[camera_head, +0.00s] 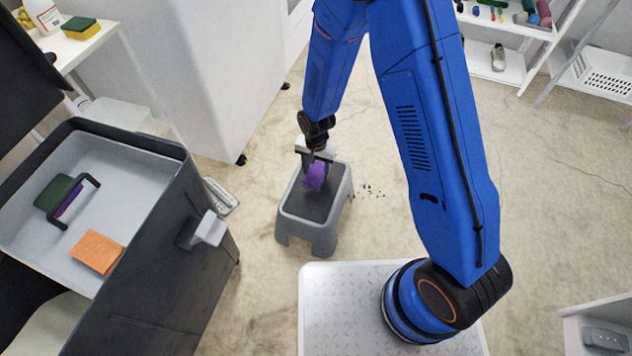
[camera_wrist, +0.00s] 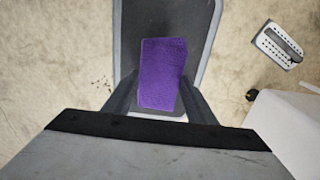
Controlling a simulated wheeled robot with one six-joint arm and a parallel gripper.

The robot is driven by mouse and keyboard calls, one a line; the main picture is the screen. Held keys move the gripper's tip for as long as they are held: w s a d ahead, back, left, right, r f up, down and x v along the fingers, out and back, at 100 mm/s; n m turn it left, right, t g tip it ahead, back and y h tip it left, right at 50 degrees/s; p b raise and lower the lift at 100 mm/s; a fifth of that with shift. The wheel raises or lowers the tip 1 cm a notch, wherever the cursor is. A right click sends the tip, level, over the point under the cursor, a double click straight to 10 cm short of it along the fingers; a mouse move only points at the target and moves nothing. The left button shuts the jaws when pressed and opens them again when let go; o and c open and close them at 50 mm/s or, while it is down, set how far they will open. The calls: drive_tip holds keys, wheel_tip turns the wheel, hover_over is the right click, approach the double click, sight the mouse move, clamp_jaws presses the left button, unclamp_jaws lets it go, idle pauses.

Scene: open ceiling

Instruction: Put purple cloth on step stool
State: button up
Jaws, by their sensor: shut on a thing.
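The purple cloth (camera_head: 315,176) is a small rectangle held between the fingers of my gripper (camera_head: 316,158). In the wrist view the purple cloth (camera_wrist: 162,74) shows between the two dark fingers of my gripper (camera_wrist: 160,100). The step stool (camera_head: 313,228) is grey with a dark top and stands on the floor. My gripper and the cloth are over the stool's top, toward its far part. In the wrist view the step stool (camera_wrist: 203,25) lies beneath the cloth. I cannot tell whether the cloth touches the stool.
A grey grated item (camera_head: 222,198) lies beside the stool. Dark crumbs (camera_head: 370,190) lie right of it. Shelves (camera_head: 498,62) stand back right.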

sight(317, 171)
drive_tip(key=shift+f, duration=3.3)
drive_tip(key=shift+f, duration=0.15)
drive_tip(key=o, duration=1.1)
drive_tip(key=shift+c, duration=0.2)
wheel_tip(317, 171, up, 12)
drive_tip(key=shift+r, duration=0.2)
drive_tip(key=shift+d+r, duration=0.1)
